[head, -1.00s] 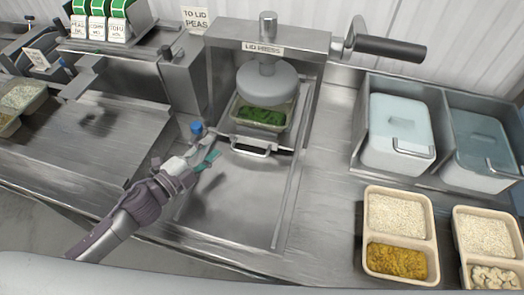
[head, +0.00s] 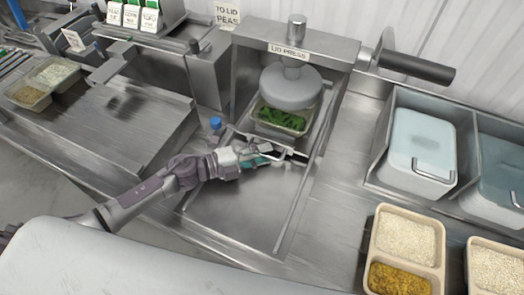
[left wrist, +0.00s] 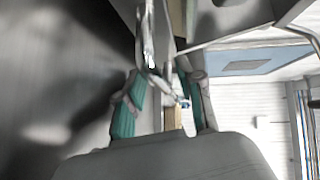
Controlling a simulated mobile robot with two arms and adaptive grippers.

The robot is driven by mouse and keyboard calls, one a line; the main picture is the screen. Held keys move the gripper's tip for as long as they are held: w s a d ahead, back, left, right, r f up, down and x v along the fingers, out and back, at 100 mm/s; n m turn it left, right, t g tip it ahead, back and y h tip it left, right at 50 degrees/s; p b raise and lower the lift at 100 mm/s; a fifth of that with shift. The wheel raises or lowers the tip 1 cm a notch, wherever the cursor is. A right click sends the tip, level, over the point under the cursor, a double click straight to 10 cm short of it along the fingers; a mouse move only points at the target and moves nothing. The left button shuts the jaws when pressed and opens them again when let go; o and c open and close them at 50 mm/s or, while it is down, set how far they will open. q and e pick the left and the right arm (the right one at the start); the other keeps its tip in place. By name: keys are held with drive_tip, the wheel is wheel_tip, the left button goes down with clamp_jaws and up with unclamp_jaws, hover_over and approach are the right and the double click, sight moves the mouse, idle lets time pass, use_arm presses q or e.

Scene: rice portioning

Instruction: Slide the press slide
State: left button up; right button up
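The lid press (head: 290,87) stands at the back centre, with its round grey press head above a tray of green food (head: 280,118). The tray sits at the back of the press slide, directly under the head. The slide's metal handle (head: 291,153) sticks out at its front. My left gripper (head: 264,158) is at the left end of this handle. In the left wrist view its teal fingers (left wrist: 158,95) are apart, with the handle (left wrist: 149,40) just ahead of the gap. Whether they touch it is unclear. My right gripper is in neither view.
The metal bed (head: 235,210) in front of the handle is bare between its side rails. A blue-capped item (head: 215,123) stands just left of it. Lidded bins (head: 420,150) and filled two-part trays (head: 405,240) stand on the right.

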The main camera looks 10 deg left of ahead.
use_arm(q)
drive_tip(key=shift+c, duration=0.3)
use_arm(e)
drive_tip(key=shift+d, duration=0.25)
use_arm(q)
clamp_jaws()
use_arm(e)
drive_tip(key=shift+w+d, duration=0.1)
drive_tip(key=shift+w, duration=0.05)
use_arm(q)
drive_tip(key=shift+s+f, duration=0.1)
